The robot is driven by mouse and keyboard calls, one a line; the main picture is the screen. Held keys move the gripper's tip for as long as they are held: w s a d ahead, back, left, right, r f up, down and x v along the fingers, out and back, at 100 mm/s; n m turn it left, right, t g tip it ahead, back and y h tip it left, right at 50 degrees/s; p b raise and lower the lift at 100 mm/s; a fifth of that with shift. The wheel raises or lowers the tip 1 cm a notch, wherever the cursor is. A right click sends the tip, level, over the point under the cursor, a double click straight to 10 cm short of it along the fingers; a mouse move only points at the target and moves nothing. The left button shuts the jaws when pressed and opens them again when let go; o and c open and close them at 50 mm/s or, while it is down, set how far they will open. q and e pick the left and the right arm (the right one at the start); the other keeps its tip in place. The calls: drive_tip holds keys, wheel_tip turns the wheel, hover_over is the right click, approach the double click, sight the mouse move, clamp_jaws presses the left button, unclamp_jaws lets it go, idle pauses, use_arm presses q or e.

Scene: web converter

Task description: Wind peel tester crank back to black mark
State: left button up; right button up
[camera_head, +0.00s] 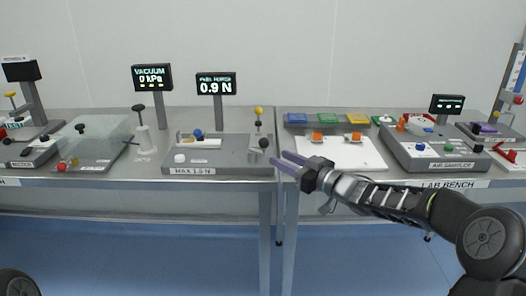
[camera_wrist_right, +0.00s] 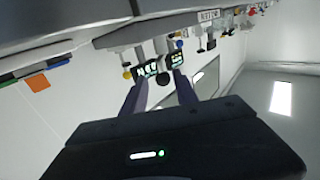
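The peel tester (camera_head: 225,158) is a grey base labelled MAX 1.5 N on the bench. Its display (camera_head: 216,84) reads 0.9 N. At its right end stands a post with a yellow knob (camera_head: 258,110) and a crank with a black knob (camera_head: 264,142). My right gripper (camera_head: 287,161) is open and empty, just right of and slightly below the crank. In the right wrist view the black knob (camera_wrist_right: 163,79) shows between the fingertips, apart from them, with the yellow knob (camera_wrist_right: 127,75) beside it. I cannot make out the black mark. My left gripper is not in view.
Left of the tester stand a vacuum display (camera_head: 152,77) and a clear box (camera_head: 92,135). To the right lie a white board (camera_head: 338,155) with orange blocks, coloured trays (camera_head: 327,119) and an air sampler (camera_head: 450,163). A narrow gap separates the two benches.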

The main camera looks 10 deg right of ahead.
sight(264, 148)
drive_tip(key=shift+p+x, duration=0.3)
drive_tip(key=shift+x, duration=3.65)
